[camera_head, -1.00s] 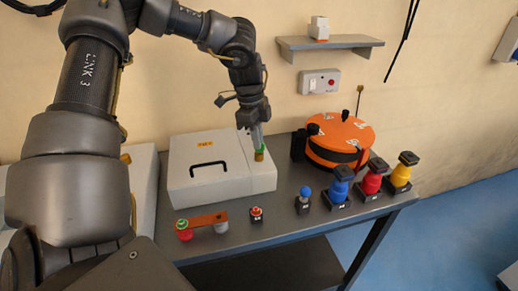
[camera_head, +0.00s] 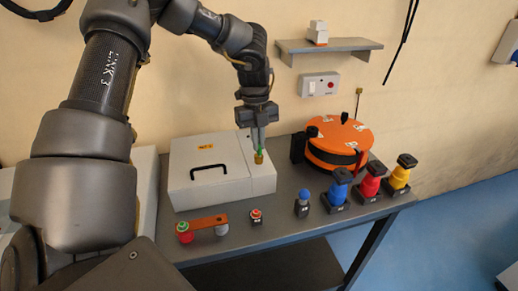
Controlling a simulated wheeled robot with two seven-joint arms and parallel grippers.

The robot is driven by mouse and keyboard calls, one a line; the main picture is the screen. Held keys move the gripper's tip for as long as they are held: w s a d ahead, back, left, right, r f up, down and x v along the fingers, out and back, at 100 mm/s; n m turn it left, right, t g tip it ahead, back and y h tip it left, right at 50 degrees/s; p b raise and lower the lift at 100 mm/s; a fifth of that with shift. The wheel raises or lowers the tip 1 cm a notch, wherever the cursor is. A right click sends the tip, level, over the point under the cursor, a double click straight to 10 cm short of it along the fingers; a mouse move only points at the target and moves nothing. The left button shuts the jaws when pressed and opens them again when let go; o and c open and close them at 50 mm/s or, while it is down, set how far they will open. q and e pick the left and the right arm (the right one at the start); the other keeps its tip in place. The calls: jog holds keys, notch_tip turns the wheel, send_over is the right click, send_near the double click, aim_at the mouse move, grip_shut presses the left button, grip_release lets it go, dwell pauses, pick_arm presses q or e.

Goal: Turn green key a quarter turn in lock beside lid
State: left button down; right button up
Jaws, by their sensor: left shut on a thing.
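The green key (camera_head: 259,151) stands upright in the brass lock (camera_head: 259,158) on the narrow right part of the white box, beside the lid (camera_head: 205,168) with its black handle. My left gripper (camera_head: 258,148) points straight down with its fingers shut on the key's green head. The fingers cover part of the key, and its exact turn angle is hard to make out. The lid is closed. My right gripper is not in view.
An orange drum-shaped device (camera_head: 338,140) stands on the table right of the box. Blue, red (camera_head: 370,180) and yellow knobbed posts line the right front. An orange bar (camera_head: 208,222) and a small red button (camera_head: 256,215) sit at the front. A shelf (camera_head: 330,45) is on the wall.

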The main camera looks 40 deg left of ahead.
pick_arm(q)
jog(key=shift+r+m+p, duration=0.15)
jog(key=shift+m+p, duration=0.75)
jog(key=shift+m, duration=0.2)
jog(key=c, duration=2)
grip_release()
jog(key=shift+f, duration=0.25)
jog(key=o, duration=0.5)
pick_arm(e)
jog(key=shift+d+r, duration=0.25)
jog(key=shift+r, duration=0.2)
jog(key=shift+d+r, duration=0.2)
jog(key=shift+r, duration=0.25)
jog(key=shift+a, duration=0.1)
